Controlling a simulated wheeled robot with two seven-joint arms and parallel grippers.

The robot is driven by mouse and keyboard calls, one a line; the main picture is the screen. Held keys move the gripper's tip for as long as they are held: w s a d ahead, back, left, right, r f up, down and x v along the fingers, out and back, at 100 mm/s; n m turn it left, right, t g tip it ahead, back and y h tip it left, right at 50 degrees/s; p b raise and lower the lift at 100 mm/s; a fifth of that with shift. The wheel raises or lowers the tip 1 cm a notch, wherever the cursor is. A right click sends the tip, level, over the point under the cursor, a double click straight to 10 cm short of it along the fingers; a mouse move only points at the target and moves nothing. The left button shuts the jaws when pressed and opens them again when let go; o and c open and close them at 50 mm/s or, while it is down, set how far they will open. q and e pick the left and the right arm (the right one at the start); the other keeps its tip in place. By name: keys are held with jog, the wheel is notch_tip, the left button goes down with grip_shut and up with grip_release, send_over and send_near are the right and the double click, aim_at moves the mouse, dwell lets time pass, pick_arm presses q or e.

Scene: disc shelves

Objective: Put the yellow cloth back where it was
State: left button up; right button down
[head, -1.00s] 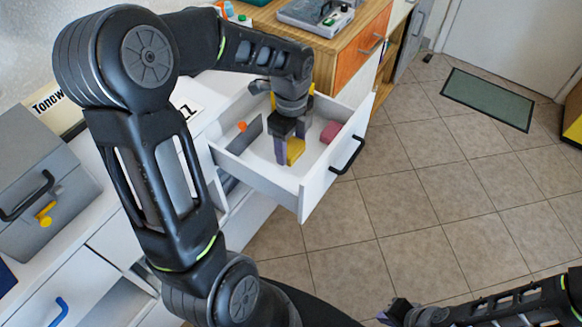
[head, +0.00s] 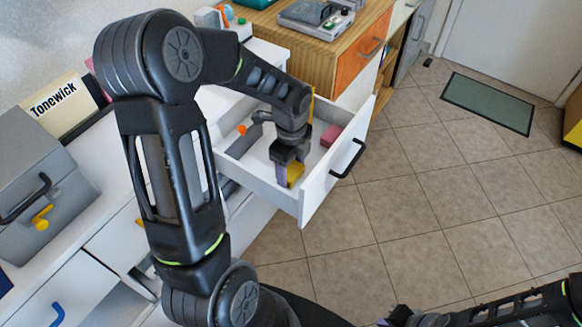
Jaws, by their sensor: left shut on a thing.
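The yellow cloth (head: 296,172) shows as a small folded yellow block in the open white drawer (head: 284,196). My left gripper (head: 288,178) reaches down into the drawer and is shut on the cloth, with one finger hiding part of it. Whether the cloth touches the drawer floor I cannot tell. My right gripper (head: 392,320) is at the bottom edge of the head view, partly cut off, over the tiled floor and far from the drawer.
A pink block (head: 331,135), an orange-tipped thing (head: 242,129) and a grey item lie in the drawer. The drawer front has a black handle (head: 349,160). A grey toolbox (head: 38,190) stands left.

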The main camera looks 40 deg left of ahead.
aim_at(291, 170)
pick_arm(q)
jog(key=shift+f, duration=0.15)
jog(key=o, duration=1.3)
jog(key=shift+r, duration=0.35)
notch_tip(291, 170, up, 12)
jog(key=shift+f+p, duration=0.1)
jog(key=shift+p, duration=0.55)
